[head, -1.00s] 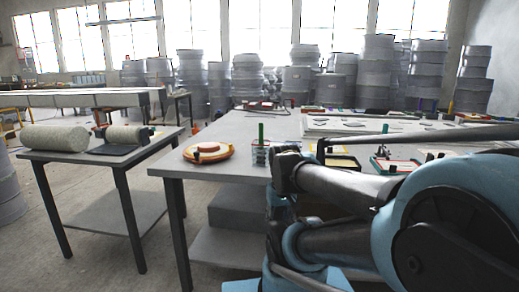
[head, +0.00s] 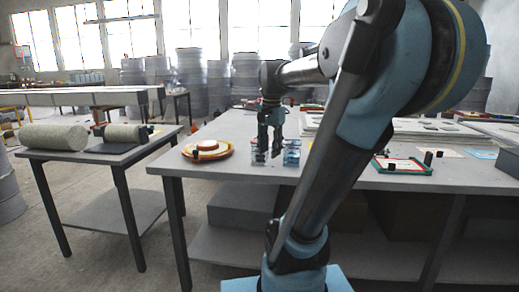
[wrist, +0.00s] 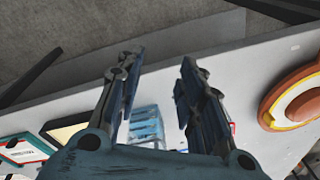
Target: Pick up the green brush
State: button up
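I cannot make out a green brush in either current view; in the earlier head view an upright green stick stood in the clear blue-tinted holder on the table's front edge. My gripper (head: 270,147) now points down in front of that spot and covers part of it. In the wrist view the two fingers (wrist: 160,70) are spread apart, with nothing seen held between them. A clear bluish holder (wrist: 146,124) shows beyond the gap between the fingers. In the head view a bluish holder (head: 291,153) stands just right of my gripper.
An orange round mould (head: 208,151) lies left of my gripper; it is also in the wrist view (wrist: 299,100). A green-edged tray (head: 403,166) lies to the right. A side table (head: 95,154) with rolls stands left, beyond a gap. Grey drums fill the back.

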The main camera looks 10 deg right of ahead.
jog(key=w+r+m+g, duration=0.1)
jog(key=w+r+m, duration=1.1)
jog(key=w+r, duration=0.6)
jog(key=f, duration=0.6)
jog(key=w+f, duration=0.1)
jog(key=f, duration=0.5)
jog(key=w+f, duration=0.1)
jog(key=f, duration=0.6)
jog(key=shift+w, duration=0.1)
grip_shut()
